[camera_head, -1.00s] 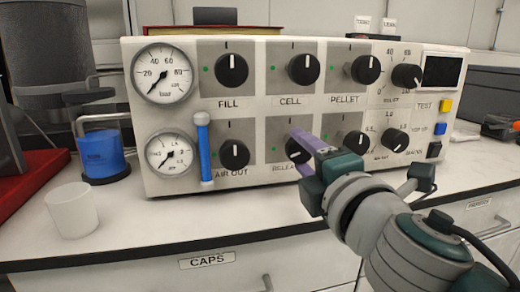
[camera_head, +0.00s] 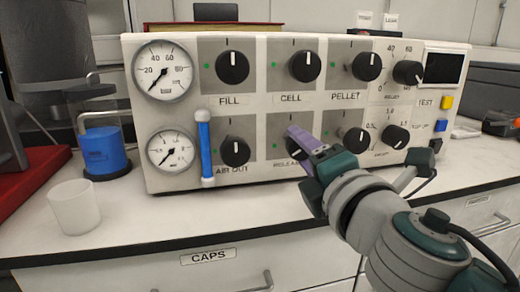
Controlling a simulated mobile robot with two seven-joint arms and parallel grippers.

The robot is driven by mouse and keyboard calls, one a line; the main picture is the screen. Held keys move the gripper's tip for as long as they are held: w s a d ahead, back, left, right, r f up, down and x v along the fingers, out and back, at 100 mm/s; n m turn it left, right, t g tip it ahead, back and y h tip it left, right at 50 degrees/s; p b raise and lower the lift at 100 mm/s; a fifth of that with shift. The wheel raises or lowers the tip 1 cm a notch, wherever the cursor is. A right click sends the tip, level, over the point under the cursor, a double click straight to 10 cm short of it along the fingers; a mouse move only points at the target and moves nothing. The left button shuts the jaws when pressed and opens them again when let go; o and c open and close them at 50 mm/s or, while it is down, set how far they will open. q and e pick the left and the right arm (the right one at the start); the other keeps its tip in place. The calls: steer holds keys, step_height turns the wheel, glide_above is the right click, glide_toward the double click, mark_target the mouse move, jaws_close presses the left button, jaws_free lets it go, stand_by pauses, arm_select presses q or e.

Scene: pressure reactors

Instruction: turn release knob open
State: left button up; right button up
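The release knob (camera_head: 292,149) is a black round knob in the lower row of the white control panel (camera_head: 160,108), above a partly covered label. My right gripper (camera_head: 291,131) reaches in from the right, and its purple finger lies across the upper right of the knob. The finger covers much of the knob, so its pointer mark is hard to read. I cannot tell whether the finger touches the knob, and the second finger and the gap are hidden. My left gripper is not in view.
The air out knob (camera_head: 234,151) and a blue tube (camera_head: 205,148) are left of the release knob. The cell knob (camera_head: 304,66) is above it. A white cup (camera_head: 75,207) and blue liquid bottle (camera_head: 104,153) stand left. The counter before the panel is mostly clear.

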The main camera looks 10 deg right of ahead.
steer(key=o, duration=0.4)
steer(key=s, duration=1)
steer(key=shift+d, duration=0.2)
